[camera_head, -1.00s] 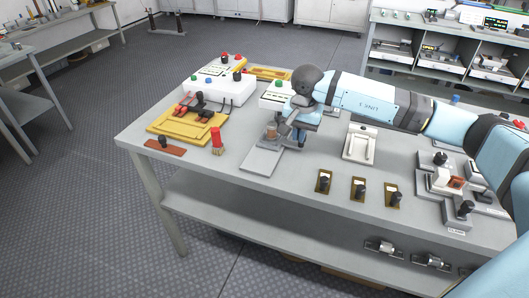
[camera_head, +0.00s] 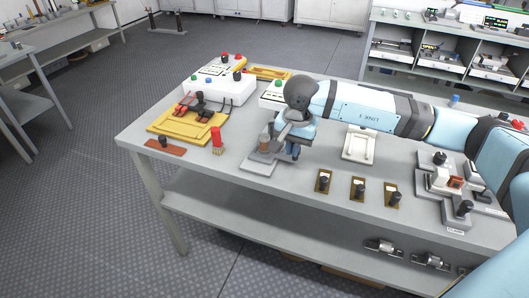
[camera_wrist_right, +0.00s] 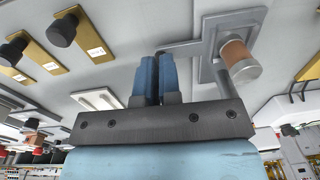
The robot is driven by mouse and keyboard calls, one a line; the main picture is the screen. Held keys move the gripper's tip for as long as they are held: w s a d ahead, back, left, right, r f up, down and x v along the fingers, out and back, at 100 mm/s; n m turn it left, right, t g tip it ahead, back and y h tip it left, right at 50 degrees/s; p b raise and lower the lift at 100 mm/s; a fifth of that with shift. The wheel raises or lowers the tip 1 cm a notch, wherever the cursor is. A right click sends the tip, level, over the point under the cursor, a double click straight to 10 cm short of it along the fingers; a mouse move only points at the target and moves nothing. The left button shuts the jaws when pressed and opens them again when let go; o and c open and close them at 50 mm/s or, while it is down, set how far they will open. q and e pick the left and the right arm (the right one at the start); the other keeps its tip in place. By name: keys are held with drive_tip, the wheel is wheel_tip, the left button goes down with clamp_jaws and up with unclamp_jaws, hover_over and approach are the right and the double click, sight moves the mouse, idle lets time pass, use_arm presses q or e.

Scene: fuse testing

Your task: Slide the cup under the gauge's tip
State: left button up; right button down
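The brown cylindrical cup (camera_head: 265,143) stands upright on a flat grey metal base (camera_head: 257,168) near the middle of the bench. The cup also shows in the right wrist view (camera_wrist_right: 237,57), beside a grey metal post (camera_wrist_right: 227,84). I cannot make out the gauge's tip. My right gripper (camera_head: 292,151) is just right of the cup, low over the bench. In the wrist view its blue fingers (camera_wrist_right: 156,58) are close together around a dark piece at the end of a grey bar (camera_wrist_right: 187,47) leading towards the cup. My left gripper is not in view.
A red-handled brush (camera_head: 217,141) stands left of the base. A yellow tray (camera_head: 182,125) and white boxes (camera_head: 222,90) lie behind.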

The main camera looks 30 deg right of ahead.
drive_tip(key=shift+g, duration=0.3)
drive_tip(key=shift+s+a+f, duration=0.6)
drive_tip(key=shift+s+f, duration=0.15)
drive_tip(key=shift+s+a+f, duration=0.6)
drive_tip(key=shift+s+f, duration=0.15)
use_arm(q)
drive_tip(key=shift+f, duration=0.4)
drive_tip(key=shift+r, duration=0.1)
use_arm(e)
drive_tip(key=shift+r, duration=0.15)
drive_tip(key=shift+w+d+r+p, duration=0.1)
drive_tip(key=shift+w+r+p, duration=0.2)
drive_tip(key=shift+r+p, duration=0.5)
drive_tip(key=shift+w+d+r+p, duration=0.1)
drive_tip(key=shift+w+r+p, duration=0.05)
drive_tip(key=shift+r, duration=0.25)
drive_tip(key=shift+w+d+r+p, duration=0.1)
drive_tip(key=shift+r+p, duration=0.05)
drive_tip(key=shift+r, duration=0.25)
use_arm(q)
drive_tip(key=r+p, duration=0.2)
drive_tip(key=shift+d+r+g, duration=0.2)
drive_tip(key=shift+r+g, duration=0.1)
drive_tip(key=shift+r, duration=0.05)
use_arm(e)
wheel_tip(320, 180, up, 4)
drive_tip(key=shift+r, duration=0.25)
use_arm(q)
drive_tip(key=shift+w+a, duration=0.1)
